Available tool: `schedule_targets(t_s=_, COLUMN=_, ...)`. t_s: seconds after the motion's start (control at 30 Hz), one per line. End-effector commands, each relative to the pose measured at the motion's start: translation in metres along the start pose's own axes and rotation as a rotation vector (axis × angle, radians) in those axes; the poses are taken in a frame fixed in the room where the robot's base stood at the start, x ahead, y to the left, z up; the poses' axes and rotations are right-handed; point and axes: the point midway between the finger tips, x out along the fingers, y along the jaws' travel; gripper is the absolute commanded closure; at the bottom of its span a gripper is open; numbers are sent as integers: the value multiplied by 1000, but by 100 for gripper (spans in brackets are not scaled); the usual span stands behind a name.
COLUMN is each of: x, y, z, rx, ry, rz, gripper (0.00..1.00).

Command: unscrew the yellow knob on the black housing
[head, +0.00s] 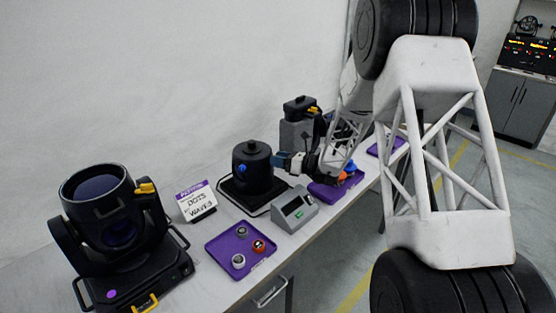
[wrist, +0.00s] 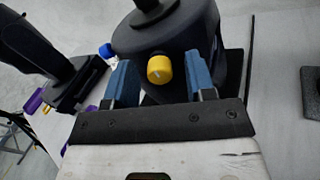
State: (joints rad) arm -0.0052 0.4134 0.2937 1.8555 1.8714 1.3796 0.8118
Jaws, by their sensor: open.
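The black housing (head: 252,180) is a round can with a top knob, standing on a dark base plate on the table. It fills the top of the wrist view (wrist: 185,35). The yellow knob (wrist: 159,69) sticks out of its side with a white mark on its face; it is hidden in the head view. A blue knob (wrist: 106,50) sits further left on the housing and also shows in the head view (head: 242,168). My gripper (wrist: 160,72) is open, its blue fingers left and right of the yellow knob with gaps on both sides. In the head view my gripper (head: 281,161) is right of the housing.
A purple tray (head: 222,246) with small round caps lies in front of the housing. A sign (head: 196,201) and a large black stage light (head: 110,235) stand left. The wall is behind.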

Motion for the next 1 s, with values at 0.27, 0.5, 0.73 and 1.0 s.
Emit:
schedule_targets(t_s=0.27, x=4, y=0, z=0, rx=0, ry=0, rz=0, gripper=50)
schedule_targets(t_s=0.5, x=4, y=0, z=0, rx=0, ry=0, rz=0, gripper=71)
schedule_targets(t_s=0.73, x=4, y=0, z=0, rx=0, ry=0, rz=0, gripper=99)
schedule_targets(t_s=1.0, x=3, y=0, z=-1, rx=-32, ry=0, rz=0, gripper=100)
